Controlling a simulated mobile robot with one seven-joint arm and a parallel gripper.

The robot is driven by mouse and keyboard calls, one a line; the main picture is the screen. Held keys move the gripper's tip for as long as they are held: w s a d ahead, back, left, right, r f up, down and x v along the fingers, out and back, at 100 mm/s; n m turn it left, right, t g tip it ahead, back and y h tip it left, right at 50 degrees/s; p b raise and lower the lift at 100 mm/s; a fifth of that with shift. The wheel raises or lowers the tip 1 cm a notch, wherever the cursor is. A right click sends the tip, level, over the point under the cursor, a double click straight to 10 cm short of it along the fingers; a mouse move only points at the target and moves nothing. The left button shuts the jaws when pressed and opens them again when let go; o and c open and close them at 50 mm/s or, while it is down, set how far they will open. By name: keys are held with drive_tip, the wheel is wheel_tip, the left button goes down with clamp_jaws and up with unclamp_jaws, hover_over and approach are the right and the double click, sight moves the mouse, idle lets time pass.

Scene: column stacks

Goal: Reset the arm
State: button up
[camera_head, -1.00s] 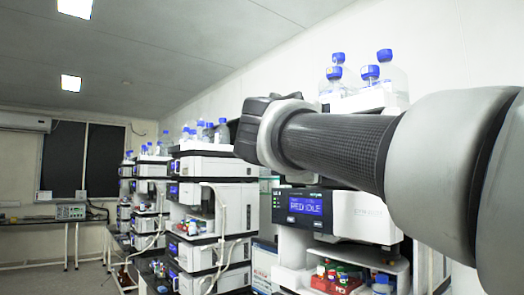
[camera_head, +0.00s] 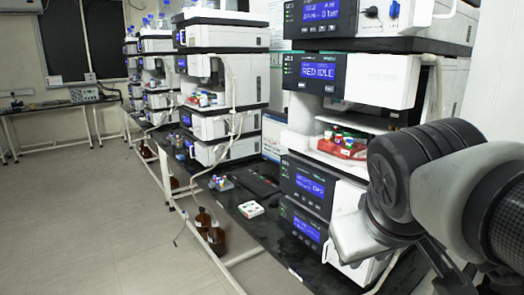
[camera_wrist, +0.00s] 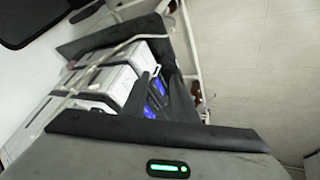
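My arm is at the right edge of the head view, bent downward, with its dark ribbed wrist joint (camera_head: 395,180) in front of the nearest instrument stack (camera_head: 345,68). The grey hand end of my arm lies low beside that stack. In the wrist view a grey housing of my own with a lit green strip (camera_wrist: 167,168) fills the bottom. Dark shapes stand beyond its edge, and I cannot tell whether they are fingers. I cannot make out the fingertips or anything held.
A red tray of vials (camera_head: 342,147) sits in the nearest stack. More stacks (camera_head: 222,75) line the black bench (camera_head: 262,220) going back. A small white block (camera_head: 251,209) lies on the bench. Brown bottles (camera_head: 215,238) stand below. The floor (camera_head: 80,225) at left is open.

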drive_tip(key=s+a+f+m+g+y, duration=0.1)
drive_tip(key=s+a+f+m+y, duration=0.15)
drive_tip(key=s+f, duration=0.25)
wheel_tip(320, 180, up, 12)
drive_tip(key=p, duration=1.2)
drive_tip(key=shift+w+r+h+p, duration=0.2)
drive_tip(key=shift+w+h+p, duration=0.15)
drive_tip(key=shift+w+p, duration=0.05)
drive_tip(key=shift+a+n, duration=0.1)
drive_tip(key=shift+n, duration=0.15)
drive_tip(key=shift+w, duration=0.1)
